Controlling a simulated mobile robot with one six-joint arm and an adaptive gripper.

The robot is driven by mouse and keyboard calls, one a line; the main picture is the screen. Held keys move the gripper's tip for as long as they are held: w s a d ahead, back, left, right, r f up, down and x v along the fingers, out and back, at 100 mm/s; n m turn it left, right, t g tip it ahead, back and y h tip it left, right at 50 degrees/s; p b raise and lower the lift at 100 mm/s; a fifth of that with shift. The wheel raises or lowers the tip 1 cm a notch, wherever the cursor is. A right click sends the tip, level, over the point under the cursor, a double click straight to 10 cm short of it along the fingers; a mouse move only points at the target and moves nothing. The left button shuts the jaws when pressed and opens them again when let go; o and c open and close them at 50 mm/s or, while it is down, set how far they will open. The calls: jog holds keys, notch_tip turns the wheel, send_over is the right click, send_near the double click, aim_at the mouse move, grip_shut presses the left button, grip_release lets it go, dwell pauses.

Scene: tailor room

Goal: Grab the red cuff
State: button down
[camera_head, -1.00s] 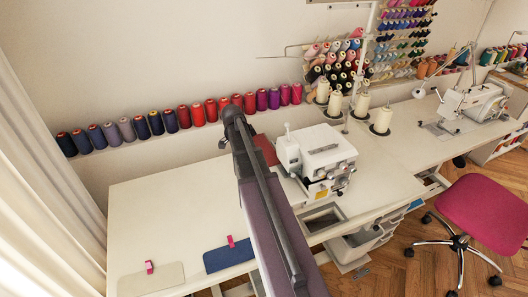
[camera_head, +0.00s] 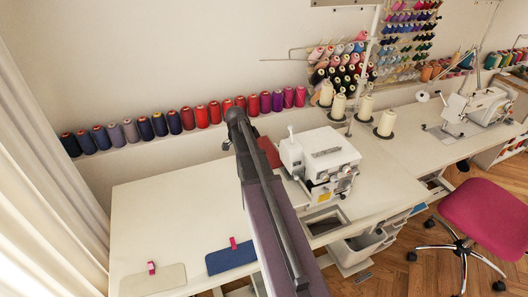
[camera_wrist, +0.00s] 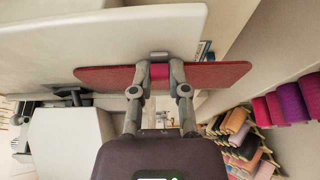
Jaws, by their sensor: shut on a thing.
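The red cuff (camera_wrist: 218,76) is a flat red piece with a pink tab (camera_wrist: 159,72) at its middle, seen in the wrist view. My gripper (camera_wrist: 159,66) has its two fingers closed on the pink tab, with the cuff spreading out on both sides. In the head view the red cuff (camera_head: 268,152) shows just right of my arm, left of the white sewing machine; my arm hides part of it. I cannot tell whether the cuff touches the table.
A blue cuff (camera_head: 226,259) and a beige cuff (camera_head: 140,283), each with a pink tab, lie at the table's front edge. The white sewing machine (camera_head: 327,160) stands close right of the red cuff. Thread spools (camera_head: 187,118) line the wall. The left tabletop (camera_head: 170,215) is mostly clear.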

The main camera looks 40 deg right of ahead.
jog(key=shift+r, duration=0.15)
jog(key=shift+r+p, duration=0.7)
jog(key=shift+p, duration=0.15)
jog(key=w+a, duration=0.2)
jog(key=a, duration=0.6)
jog(key=w+a, duration=0.2)
jog(key=a, duration=0.7)
jog(key=shift+w+a, duration=0.25)
jog(key=shift+w, duration=0.05)
